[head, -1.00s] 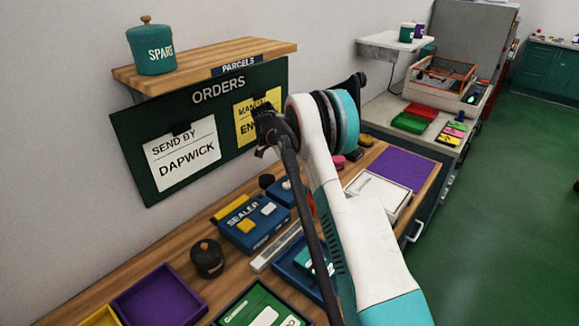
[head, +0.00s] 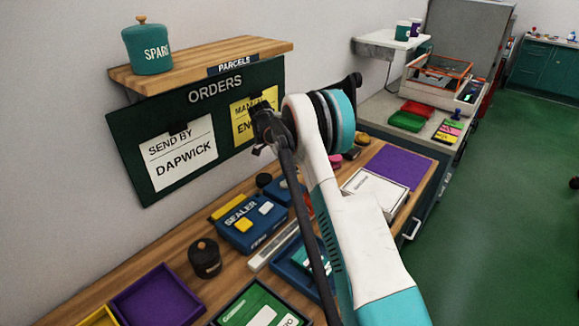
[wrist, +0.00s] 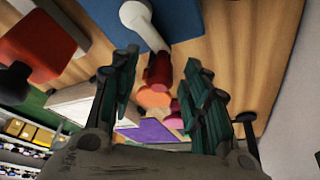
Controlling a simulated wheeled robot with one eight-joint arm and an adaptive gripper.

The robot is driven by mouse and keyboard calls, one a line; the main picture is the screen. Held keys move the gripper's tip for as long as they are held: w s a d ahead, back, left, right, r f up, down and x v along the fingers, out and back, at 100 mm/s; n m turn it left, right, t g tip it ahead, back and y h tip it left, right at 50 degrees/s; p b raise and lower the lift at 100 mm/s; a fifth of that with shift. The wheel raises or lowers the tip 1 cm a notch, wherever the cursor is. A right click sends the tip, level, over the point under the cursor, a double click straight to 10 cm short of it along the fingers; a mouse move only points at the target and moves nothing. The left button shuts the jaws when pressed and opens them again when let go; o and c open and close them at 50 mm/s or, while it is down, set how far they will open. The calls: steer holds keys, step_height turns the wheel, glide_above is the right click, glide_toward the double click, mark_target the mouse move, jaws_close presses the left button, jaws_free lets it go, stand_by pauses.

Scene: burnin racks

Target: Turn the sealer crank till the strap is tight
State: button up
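The blue sealer (head: 236,232), with its white label and a yellow and a white block on top, stands on the wooden bench in the head view. In the wrist view a blue body (wrist: 97,14) carries a pale grey crank arm (wrist: 143,22) ending in a dark red knob (wrist: 158,70). My gripper (wrist: 165,95) is open, its green-padded fingers spread to either side below the knob. The knob appears ahead of the fingertips, apart from them. The strap cannot be made out clearly.
A dark lidded pot (head: 205,258), a purple tray (head: 155,305) and a green-faced box (head: 262,308) sit near the sealer. A white box (head: 372,195) and purple mat (head: 398,165) lie farther along. An orders board (head: 120,150) stands behind.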

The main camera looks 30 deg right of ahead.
steer(key=shift+r, duration=0.1)
steer(key=v, duration=1.1)
steer(key=shift+a+r, duration=0.25)
steer(key=shift+r, duration=0.1)
